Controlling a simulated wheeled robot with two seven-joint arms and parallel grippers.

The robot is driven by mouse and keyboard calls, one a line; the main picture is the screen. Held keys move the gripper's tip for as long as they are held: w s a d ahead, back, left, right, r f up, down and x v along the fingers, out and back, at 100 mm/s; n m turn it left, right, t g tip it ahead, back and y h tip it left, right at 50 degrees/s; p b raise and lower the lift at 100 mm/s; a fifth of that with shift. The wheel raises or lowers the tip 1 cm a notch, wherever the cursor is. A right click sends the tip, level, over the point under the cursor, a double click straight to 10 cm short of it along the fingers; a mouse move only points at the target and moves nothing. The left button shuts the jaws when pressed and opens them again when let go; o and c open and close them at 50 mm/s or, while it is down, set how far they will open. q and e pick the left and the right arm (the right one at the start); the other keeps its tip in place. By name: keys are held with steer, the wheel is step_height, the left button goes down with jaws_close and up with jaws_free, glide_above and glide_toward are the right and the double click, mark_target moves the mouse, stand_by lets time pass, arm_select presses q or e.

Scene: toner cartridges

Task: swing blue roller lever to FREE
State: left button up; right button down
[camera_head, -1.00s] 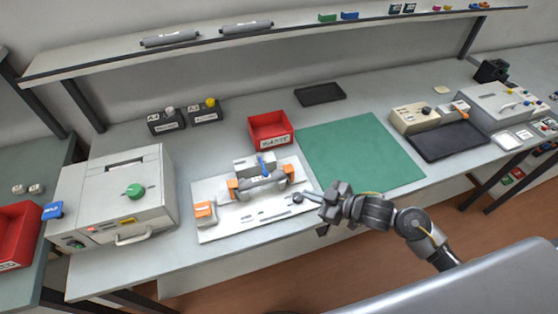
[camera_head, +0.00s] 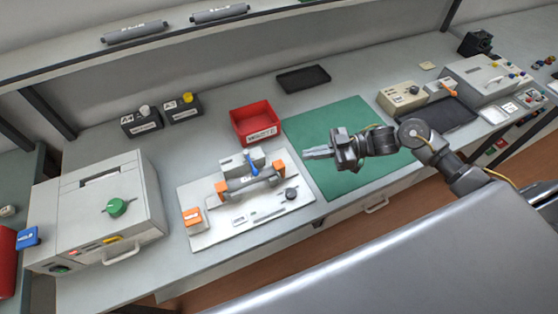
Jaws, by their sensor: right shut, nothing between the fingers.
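The blue roller lever (camera_head: 252,163) stands up from the grey block on the white fixture board (camera_head: 214,235). A grey roller (camera_head: 254,186) lies across two orange holders in front of it. My right gripper (camera_head: 306,153) is to the right of the lever, over the left part of the green mat, with its fingers pointing left. It is shut and empty, apart from the lever. My left gripper is not in view.
A red bin (camera_head: 255,122) stands behind the board. A grey machine with a green knob (camera_head: 95,212) stands at the left. The green mat (camera_head: 352,110) is clear apart from my arm above it. A black tray (camera_head: 303,79) lies at the back.

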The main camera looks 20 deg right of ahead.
steer(key=p, duration=0.5)
glide_above(268, 174)
steer(key=f, duration=0.3)
steer(key=shift+s+d+f, duration=0.2)
steer(key=shift+d+f, duration=0.15)
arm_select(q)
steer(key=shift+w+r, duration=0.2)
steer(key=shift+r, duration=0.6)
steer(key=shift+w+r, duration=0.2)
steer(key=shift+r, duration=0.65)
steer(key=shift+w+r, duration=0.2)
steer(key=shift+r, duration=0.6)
arm_select(e)
steer(key=shift+w+a+f, duration=0.1)
steer(key=shift+a+f, duration=0.15)
steer(key=shift+f, duration=0.35)
arm_select(q)
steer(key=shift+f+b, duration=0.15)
steer(key=shift+b, duration=0.2)
